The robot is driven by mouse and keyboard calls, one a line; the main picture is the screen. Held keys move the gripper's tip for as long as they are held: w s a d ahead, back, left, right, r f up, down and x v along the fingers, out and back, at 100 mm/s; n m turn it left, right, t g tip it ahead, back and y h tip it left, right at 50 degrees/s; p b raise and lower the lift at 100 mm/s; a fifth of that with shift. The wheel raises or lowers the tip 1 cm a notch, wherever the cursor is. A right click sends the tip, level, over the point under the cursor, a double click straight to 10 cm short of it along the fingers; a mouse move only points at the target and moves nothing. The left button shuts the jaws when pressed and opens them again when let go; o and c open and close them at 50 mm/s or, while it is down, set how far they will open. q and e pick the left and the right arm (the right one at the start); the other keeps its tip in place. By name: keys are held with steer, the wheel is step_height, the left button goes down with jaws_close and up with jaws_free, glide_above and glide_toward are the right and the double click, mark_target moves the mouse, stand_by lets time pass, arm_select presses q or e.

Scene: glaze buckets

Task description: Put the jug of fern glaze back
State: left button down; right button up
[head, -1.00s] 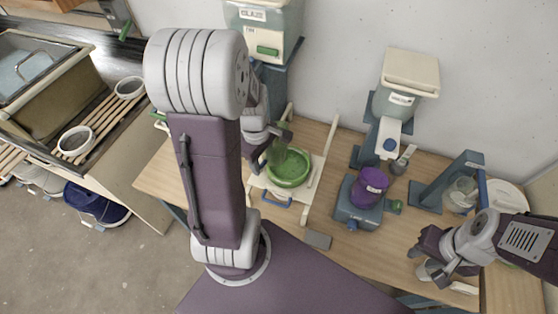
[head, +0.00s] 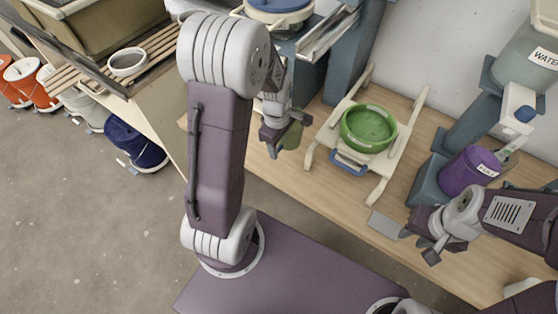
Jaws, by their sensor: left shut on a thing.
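My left gripper (head: 283,131) is shut on a small green jug (head: 292,136). It holds the jug to the left of the green bowl (head: 369,128), apart from it, near the table's front-left part. The gripper and arm hide part of the jug, and I cannot tell whether it touches the table. The bowl stands on a cream stand (head: 378,190) with a blue handle in front, and its inside is green. My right gripper (head: 433,240) is at the right, near the table's front edge; its fingers are too unclear to tell open from shut.
A purple tub (head: 469,173) and a water container (head: 528,62) stand at the right. A blue-rimmed bucket (head: 278,14) is at the back. A white bowl (head: 127,63) sits on a slatted rack at the left. Several buckets stand on the floor. A grey flat piece (head: 385,224) lies at the table's front edge.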

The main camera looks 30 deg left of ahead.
arm_select(q)
step_height(320, 180, down, 6)
steer(key=shift+w+d+r+b, duration=0.1)
steer(key=shift+d+r+b, duration=0.05)
steer(key=shift+b, duration=0.15)
step_height(320, 180, down, 3)
steer(key=shift+f+b, duration=0.1)
steer(key=shift+b, duration=0.2)
steer(key=shift+f, duration=0.25)
steer(key=shift+f, duration=0.2)
steer(key=c, duration=0.7)
jaws_free()
steer(key=shift+r, duration=0.15)
